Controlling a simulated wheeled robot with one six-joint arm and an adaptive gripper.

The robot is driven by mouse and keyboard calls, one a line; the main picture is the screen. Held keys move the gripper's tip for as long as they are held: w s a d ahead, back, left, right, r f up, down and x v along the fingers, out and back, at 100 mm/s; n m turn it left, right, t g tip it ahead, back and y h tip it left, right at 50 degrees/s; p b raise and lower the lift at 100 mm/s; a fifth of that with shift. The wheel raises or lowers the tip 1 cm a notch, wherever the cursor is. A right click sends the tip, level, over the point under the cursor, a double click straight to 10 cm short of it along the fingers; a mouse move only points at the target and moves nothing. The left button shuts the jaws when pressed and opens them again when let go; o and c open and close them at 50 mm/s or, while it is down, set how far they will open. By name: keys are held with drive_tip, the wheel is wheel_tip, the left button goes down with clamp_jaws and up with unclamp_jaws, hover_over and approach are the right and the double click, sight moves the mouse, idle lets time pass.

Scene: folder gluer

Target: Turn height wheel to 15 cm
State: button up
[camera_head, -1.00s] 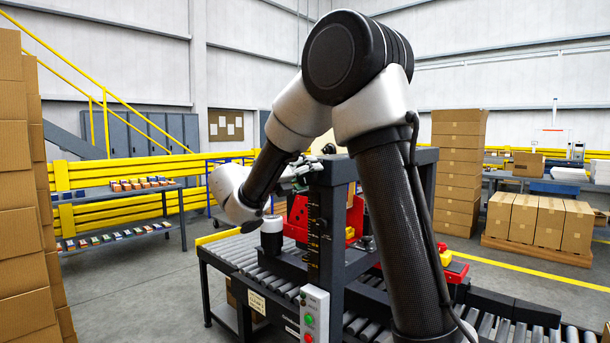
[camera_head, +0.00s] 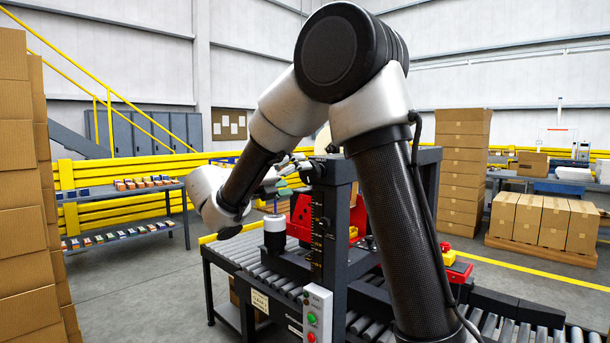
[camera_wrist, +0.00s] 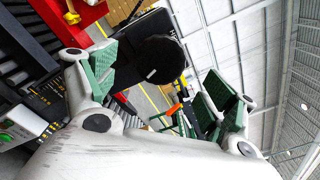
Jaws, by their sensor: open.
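In the wrist view, a round black wheel (camera_wrist: 158,60) with a short white mark sits at the black crossbeam (camera_wrist: 128,35) of the machine. My gripper (camera_wrist: 160,92) is open, its green-padded fingers apart on either side of the wheel in the picture. I cannot tell whether either finger touches it. In the head view, my gripper (camera_head: 288,178) is by the top of the dark machine frame (camera_head: 335,172), and the wheel cannot be made out there. A height scale (camera_head: 317,232) with yellow marks runs down the front post; its reading is too small to tell.
A white-and-black pot (camera_head: 274,238) stands at the machine's left, below my wrist. A control box (camera_head: 317,314) with green and red buttons hangs on the front. The roller conveyor (camera_head: 238,255) runs under the frame. Stacked cartons (camera_head: 22,180) stand at far left.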

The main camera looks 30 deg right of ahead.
sight(307, 173)
drive_tip(key=v, duration=0.6)
drive_tip(key=w+d+m, duration=0.1)
drive_tip(key=d+m, duration=0.2)
drive_tip(key=w+d+m, duration=0.1)
drive_tip(key=d+m, duration=0.2)
drive_tip(key=d, duration=0.1)
drive_tip(key=w+d+m+t, duration=0.1)
drive_tip(key=d+m, duration=0.3)
drive_tip(key=shift+w+d+r+y, duration=0.1)
drive_tip(key=shift+w+d+y, duration=0.15)
drive_tip(key=shift+w+y, duration=0.15)
drive_tip(key=shift+s, duration=0.1)
drive_tip(key=c, duration=1)
